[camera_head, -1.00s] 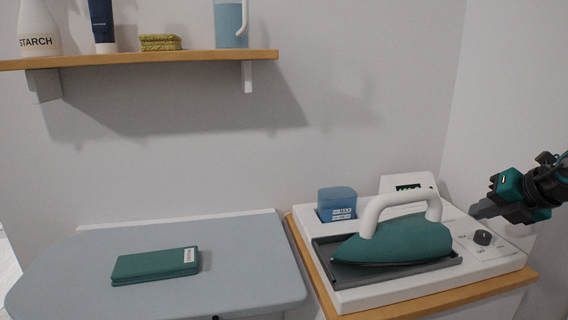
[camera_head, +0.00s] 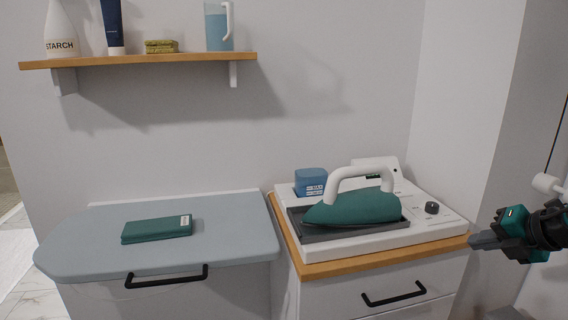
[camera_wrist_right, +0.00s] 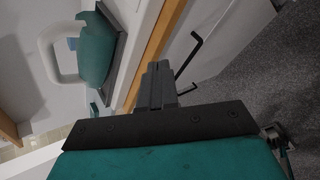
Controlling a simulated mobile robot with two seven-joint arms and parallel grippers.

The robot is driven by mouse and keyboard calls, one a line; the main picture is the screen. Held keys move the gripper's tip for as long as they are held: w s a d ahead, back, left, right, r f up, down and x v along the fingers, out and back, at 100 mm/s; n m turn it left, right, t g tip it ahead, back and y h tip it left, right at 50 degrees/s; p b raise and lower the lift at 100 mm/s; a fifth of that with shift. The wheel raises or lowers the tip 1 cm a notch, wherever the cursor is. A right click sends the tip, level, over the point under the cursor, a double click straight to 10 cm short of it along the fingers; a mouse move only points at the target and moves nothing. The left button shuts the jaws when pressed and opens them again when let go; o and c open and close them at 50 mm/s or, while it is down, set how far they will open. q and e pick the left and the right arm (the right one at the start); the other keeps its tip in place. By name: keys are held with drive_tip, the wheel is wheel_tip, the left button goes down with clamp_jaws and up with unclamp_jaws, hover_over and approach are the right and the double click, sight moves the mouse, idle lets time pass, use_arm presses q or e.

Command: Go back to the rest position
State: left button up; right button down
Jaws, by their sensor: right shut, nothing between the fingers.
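My right gripper (camera_head: 474,241) is at the right of the head view, just off the right front corner of the wooden cabinet top, shut and empty. Its closed fingers also show in the right wrist view (camera_wrist_right: 157,84). The green iron (camera_head: 355,207) with a white handle rests flat on the dark tray of the white ironing station (camera_head: 390,240), left of the gripper and apart from it. The iron also shows in the right wrist view (camera_wrist_right: 95,48). My left gripper is in neither view.
A blue container (camera_head: 311,181) and a dark knob (camera_head: 432,207) are on the station. Black handles (camera_head: 393,294) stick out below. A wooden shelf (camera_head: 140,60) holds several items above. Floor is open at the right.

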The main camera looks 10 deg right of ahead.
drive_tip(key=s+a+f+m+t, duration=0.1)
drive_tip(key=s+a+f+m, duration=0.25)
drive_tip(key=f, duration=0.35)
drive_tip(key=s+a+f+m+p, duration=0.1)
drive_tip(key=s+a+f+m, duration=0.2)
drive_tip(key=s+f+m, duration=0.25)
drive_tip(key=s+a+f+m+t, duration=0.1)
drive_tip(key=s+a+f+m, duration=0.25)
drive_tip(key=f, duration=0.35)
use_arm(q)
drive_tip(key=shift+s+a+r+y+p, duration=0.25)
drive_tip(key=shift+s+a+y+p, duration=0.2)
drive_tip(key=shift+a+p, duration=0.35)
use_arm(e)
drive_tip(key=s+a+f+m, duration=0.2)
drive_tip(key=a+m, duration=0.3)
drive_tip(key=a, duration=0.4)
drive_tip(key=s+a+f+m, duration=0.3)
drive_tip(key=s+a+m, duration=0.2)
drive_tip(key=a, duration=0.5)
drive_tip(key=shift+f+m+g+h, duration=0.25)
drive_tip(key=shift+m+g+h, duration=0.15)
drive_tip(key=shift+m, duration=0.35)
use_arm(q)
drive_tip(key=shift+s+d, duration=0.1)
use_arm(e)
drive_tip(key=c, duration=1.8)
unclamp_jaws()
